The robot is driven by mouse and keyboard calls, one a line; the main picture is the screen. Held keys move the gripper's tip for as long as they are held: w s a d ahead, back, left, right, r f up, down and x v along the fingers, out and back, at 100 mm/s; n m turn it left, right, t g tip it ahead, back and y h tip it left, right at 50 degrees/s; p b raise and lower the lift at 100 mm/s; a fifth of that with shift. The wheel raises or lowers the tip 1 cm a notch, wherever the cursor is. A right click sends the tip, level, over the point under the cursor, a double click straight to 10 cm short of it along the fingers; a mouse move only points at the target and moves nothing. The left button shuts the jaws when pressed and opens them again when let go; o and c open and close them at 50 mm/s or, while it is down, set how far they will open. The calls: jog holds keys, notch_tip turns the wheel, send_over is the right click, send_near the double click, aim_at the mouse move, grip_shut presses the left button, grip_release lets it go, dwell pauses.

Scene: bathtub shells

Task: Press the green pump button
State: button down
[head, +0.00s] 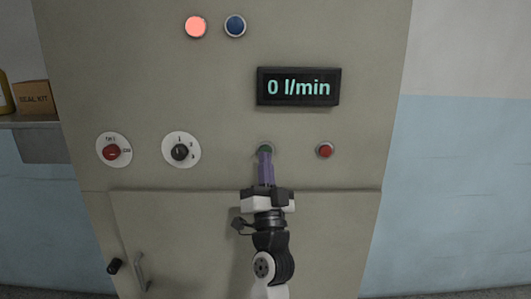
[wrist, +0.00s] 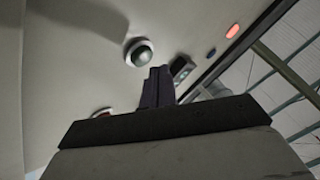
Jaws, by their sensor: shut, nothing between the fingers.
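The green pump button (head: 265,147) is a dark green push button in a pale ring on the grey panel, below the display. In the head view my gripper's fingertips (head: 265,154) overlap its lower part. In the wrist view the button (wrist: 139,53) shows just above and left of my purple fingers (wrist: 159,72), with a small gap in the picture. The fingers are shut with nothing between them and point at the panel. I cannot tell how far they are from the button in depth.
A red button (head: 325,151) is right of the green one. A black rotary knob (head: 180,152) and a red switch (head: 112,152) are to the left. The display (head: 299,87) reads 0 l/min. Above, the red lamp (head: 195,27) is lit and the blue lamp (head: 235,26) looks dark.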

dwell(0.4)
jog(key=shift+w+b, duration=0.3)
jog(key=shift+w, duration=0.1)
jog(key=shift+w+b, duration=0.3)
jog(key=shift+w, duration=0.1)
dwell(0.6)
jog(key=shift+s, duration=0.1)
jog(key=shift+s+p, duration=0.35)
jog(key=shift+s, duration=0.35)
jog(key=shift+s+p, duration=0.95)
jog(key=shift+s, duration=1.6)
